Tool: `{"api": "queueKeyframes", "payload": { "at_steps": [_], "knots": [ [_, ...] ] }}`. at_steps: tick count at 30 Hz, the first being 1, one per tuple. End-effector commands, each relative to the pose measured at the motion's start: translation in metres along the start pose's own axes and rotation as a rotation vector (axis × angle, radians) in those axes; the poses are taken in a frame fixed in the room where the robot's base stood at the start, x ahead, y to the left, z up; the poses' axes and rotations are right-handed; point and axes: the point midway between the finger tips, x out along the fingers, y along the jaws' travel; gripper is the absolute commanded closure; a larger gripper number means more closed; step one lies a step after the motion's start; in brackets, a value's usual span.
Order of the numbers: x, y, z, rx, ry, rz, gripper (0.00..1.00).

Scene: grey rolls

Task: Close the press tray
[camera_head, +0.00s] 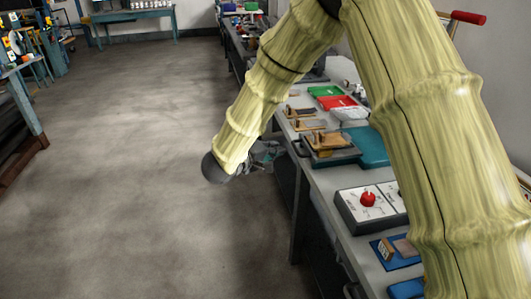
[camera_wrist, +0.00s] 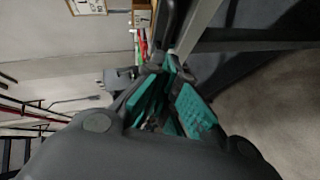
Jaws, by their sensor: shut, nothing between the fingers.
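A small press with a wooden top and brass-coloured posts (camera_head: 330,141) stands near the left edge of the long bench in the head view. A dark handle (camera_head: 299,148) sticks out on its left side at the bench edge; it seems to belong to the press tray, but how far the tray is out I cannot tell. My gripper (camera_head: 270,152) is just left of this handle, off the bench side, shut and empty. Its teal-padded fingers (camera_wrist: 171,72) show in the wrist view, close to a dark bar-like part (camera_wrist: 168,25). Whether they touch it is unclear.
On the bench are a teal mat (camera_head: 371,148), red (camera_head: 335,102) and green (camera_head: 325,91) trays, and a control box with a red knob (camera_head: 368,199). My arm covers the bench's right part. The floor (camera_head: 130,150) at left is clear.

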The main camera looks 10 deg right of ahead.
Motion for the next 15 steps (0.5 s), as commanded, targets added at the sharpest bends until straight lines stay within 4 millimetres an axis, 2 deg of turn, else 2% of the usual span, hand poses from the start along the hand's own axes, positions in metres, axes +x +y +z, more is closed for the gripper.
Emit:
{"api": "queueKeyframes", "payload": {
  "at_steps": [1, 6, 15],
  "knots": [
    [0.008, -0.001, 0.004, -0.001, -0.002, 0.000, 1.00],
    [0.022, 0.000, 0.020, 0.000, -0.003, 0.000, 1.00],
    [0.032, 0.001, 0.029, 0.000, -0.001, 0.001, 1.00]
  ]
}}
